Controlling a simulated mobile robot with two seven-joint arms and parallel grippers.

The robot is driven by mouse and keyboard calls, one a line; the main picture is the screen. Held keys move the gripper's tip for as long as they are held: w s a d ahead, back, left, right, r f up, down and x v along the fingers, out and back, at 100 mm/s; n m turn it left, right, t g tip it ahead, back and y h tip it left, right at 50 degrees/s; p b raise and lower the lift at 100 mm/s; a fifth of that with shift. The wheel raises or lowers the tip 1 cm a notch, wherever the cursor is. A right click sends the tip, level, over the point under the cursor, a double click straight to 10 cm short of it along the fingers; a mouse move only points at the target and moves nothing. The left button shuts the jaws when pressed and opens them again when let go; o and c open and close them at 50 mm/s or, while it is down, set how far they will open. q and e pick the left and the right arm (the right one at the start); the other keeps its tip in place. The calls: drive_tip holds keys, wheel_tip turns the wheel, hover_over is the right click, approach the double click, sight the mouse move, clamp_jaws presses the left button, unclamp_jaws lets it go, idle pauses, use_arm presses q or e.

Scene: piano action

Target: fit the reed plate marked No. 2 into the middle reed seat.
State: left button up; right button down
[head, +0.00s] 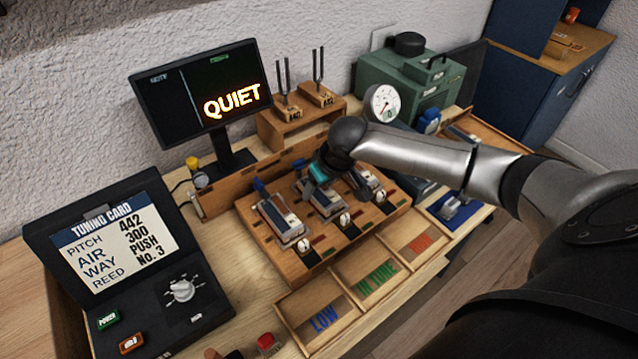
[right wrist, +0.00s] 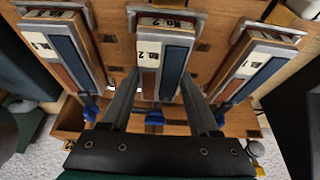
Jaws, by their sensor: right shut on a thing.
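The reed plate No. 2 (right wrist: 165,58) has a blue strip, a reddish strip and a white label. It lies lengthwise over the middle reed seat (right wrist: 131,12), between two other plates; I cannot tell whether it is fully down. It also shows in the head view (head: 325,202), partly hidden by my right gripper. My right gripper (right wrist: 160,80) is shut on it, one finger along each side; in the head view the gripper (head: 320,176) is over the middle of the wooden reed block (head: 265,240). My left gripper is not in view.
Similar plates sit in the left seat (head: 284,220) and right seat (head: 372,180). Labelled trays (head: 322,318) line the front. A tuning card (head: 120,235) reads "No. 3" and a screen (head: 200,95) reads "QUIET". Tuning forks (head: 318,68) and a gauge (head: 383,104) stand behind.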

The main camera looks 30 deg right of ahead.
idle(0.4)
drive_tip(key=shift+c, duration=0.2)
unclamp_jaws()
drive_tip(key=p+v, duration=0.3)
drive_tip(key=v, duration=1.2)
drive_tip(key=shift+s, duration=0.2)
